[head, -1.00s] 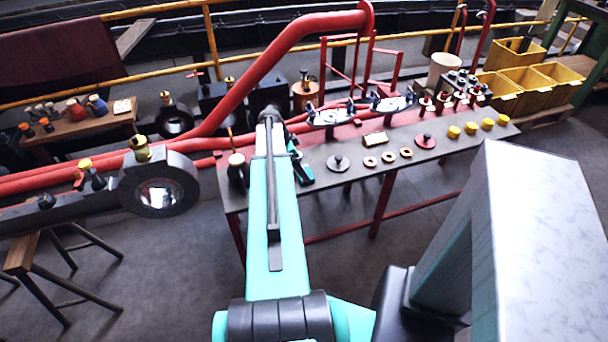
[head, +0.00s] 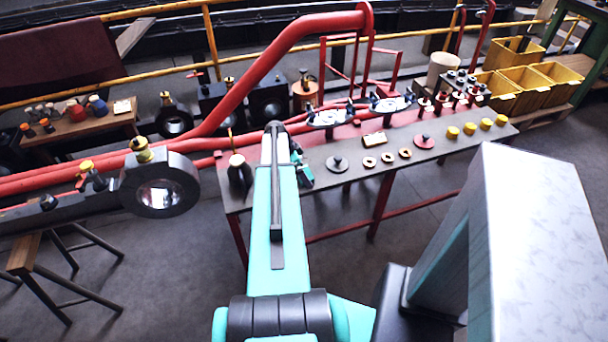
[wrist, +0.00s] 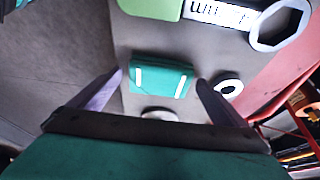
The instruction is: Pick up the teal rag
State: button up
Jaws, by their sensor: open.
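The teal rag (wrist: 175,84) is a small folded bundle with two white stripes. In the wrist view it lies on the grey tabletop, between and slightly ahead of my open fingers. My gripper (wrist: 160,80) has one finger on each side of it, with a gap to the rag on both sides. Nothing is held. In the head view my arm reaches over the left part of the bench, and I cannot clearly make out the rag or the fingertips there.
The grey bench (head: 330,192) carries a knobbed disc (head: 337,163), rings and yellow caps (head: 453,132). Red pipes (head: 240,95) run behind.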

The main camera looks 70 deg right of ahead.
aim_at(307, 172)
jog(key=shift+c, duration=0.3)
jog(key=c, duration=1.1)
jog(key=shift+r, duration=0.1)
jog(key=shift+r+b, duration=0.4)
jog(key=shift+r, duration=0.4)
jog(key=shift+a+r, duration=0.1)
jog(key=shift+r, duration=0.75)
jog(key=a+r+b, duration=0.1)
jog(key=a+b, duration=0.2)
jog(key=a, duration=1.2)
jog(key=shift+w+a+r, duration=0.2)
jog(key=shift+w+a, duration=0.2)
jog(key=shift+w, duration=0.05)
